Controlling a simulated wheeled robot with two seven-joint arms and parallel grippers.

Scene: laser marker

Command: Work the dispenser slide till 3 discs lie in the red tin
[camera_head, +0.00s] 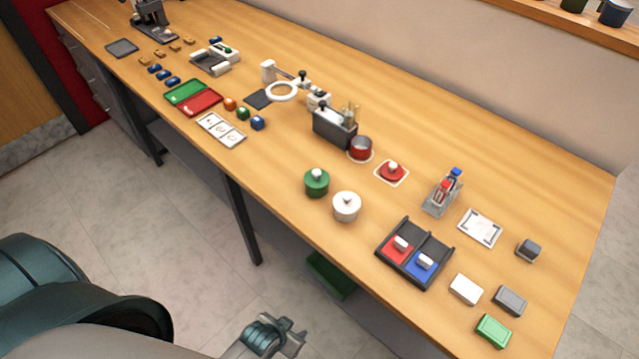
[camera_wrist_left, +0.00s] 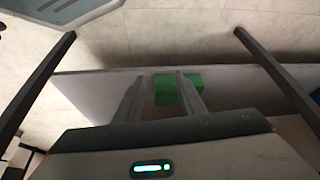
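The red tin (camera_head: 361,150) stands lidless in the middle of the bench; whether discs lie in it is too small to tell. A dark grey box (camera_head: 334,130) with thin upright pieces stands beside the tin. I cannot tell for certain which object is the dispenser, and no slide can be made out. My left gripper (camera_head: 288,336) is off the bench, low in front of it, empty. In the left wrist view its two fingers (camera_wrist_left: 162,98) are apart. My right gripper is not in view.
A green tin (camera_head: 317,183) and a white tin (camera_head: 346,207) stand near the front edge. A black divided tray (camera_head: 415,253) and a clear stand (camera_head: 441,193) are to the right. A green bin (camera_head: 331,275) sits below the bench, also in the wrist view (camera_wrist_left: 178,88).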

